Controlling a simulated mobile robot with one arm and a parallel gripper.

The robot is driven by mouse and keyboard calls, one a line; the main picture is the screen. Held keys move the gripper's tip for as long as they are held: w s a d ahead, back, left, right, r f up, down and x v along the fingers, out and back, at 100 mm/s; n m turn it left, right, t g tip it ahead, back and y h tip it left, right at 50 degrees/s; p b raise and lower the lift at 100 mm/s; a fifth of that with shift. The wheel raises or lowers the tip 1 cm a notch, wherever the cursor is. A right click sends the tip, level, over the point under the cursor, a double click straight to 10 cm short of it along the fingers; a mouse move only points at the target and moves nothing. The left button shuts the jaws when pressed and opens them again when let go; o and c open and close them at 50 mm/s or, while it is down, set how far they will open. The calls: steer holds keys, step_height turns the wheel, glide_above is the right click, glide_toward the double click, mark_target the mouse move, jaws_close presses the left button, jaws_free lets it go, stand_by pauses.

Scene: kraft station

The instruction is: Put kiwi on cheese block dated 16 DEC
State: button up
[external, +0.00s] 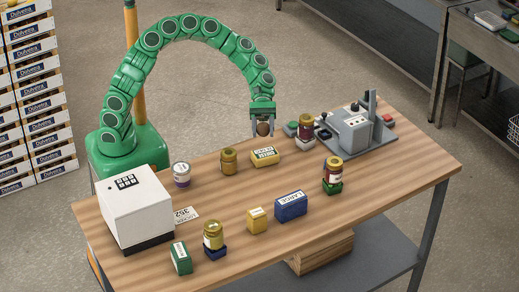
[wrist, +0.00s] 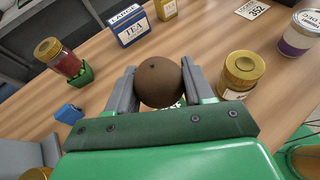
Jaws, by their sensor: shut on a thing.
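My gripper (external: 263,127) is shut on a brown round kiwi (external: 263,129) and holds it in the air above the table. In the wrist view the kiwi (wrist: 160,82) sits between the two grey fingers. A yellow block (external: 265,156) with a pale label lies on the table just below the gripper, apart from the kiwi; it appears to be the cheese block, but its date is too small to read. In the wrist view the kiwi and gripper hide nearly all of it.
A gold-lidded jar (external: 229,161) stands left of the yellow block. A red jar (external: 306,127) and a grey machine (external: 352,128) are to its right. A blue box (external: 291,206), a yellow box (external: 257,220) and a jar on a green block (external: 332,187) stand nearer the front.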

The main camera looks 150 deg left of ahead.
mark_target(265, 152)
steer(key=shift+s+a+f, duration=0.1)
steer(key=shift+a+f, duration=0.05)
steer(key=shift+a, duration=0.25)
steer(key=shift+a+f, duration=0.1)
steer(key=shift+f, duration=0.15)
step_height(265, 152, down, 7)
steer(key=shift+f, duration=0.2)
steer(key=o, duration=1)
steer(key=shift+o, duration=0.2)
